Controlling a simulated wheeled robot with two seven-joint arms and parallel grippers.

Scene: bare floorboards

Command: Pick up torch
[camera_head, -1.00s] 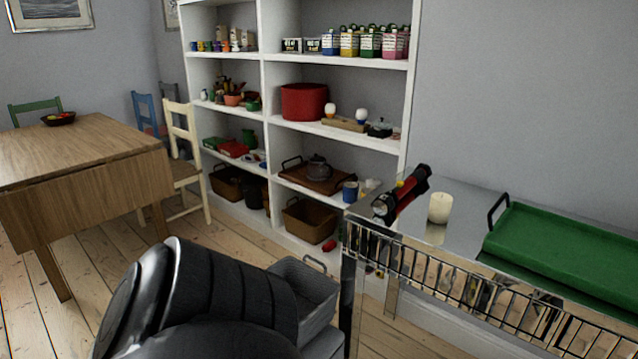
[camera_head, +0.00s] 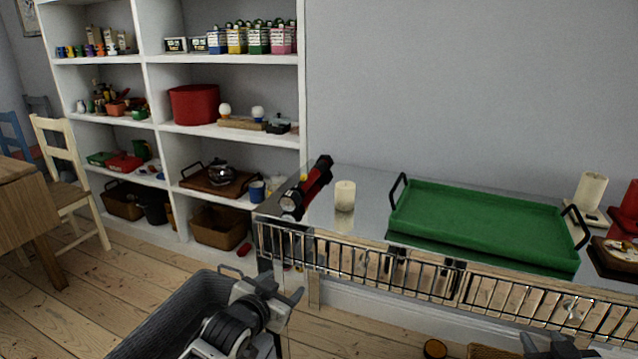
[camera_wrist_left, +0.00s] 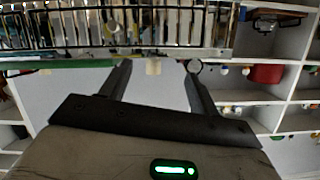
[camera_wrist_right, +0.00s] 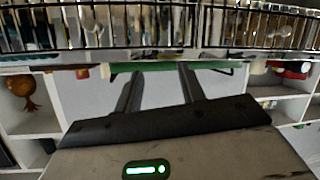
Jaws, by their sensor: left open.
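The torch (camera_head: 308,190), red and black with a round lens, lies on the left end of a shiny metal table, its lens toward the front left. In the left wrist view its round lens end (camera_wrist_left: 195,67) shows by a fingertip. My left gripper (camera_head: 270,284) is open and empty, in front of and below the table's left end, apart from the torch. My right gripper (camera_head: 559,346) is at the bottom right, partly cut off. In the right wrist view its fingers (camera_wrist_right: 160,80) are apart with nothing between them.
A cream candle (camera_head: 345,195) stands just right of the torch. A green tray (camera_head: 480,222) lies further right on the table. A wire rail (camera_head: 350,265) runs along the table's front edge. A grey tub (camera_head: 160,312) is by my left gripper. Shelves (camera_head: 225,132) stand behind left.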

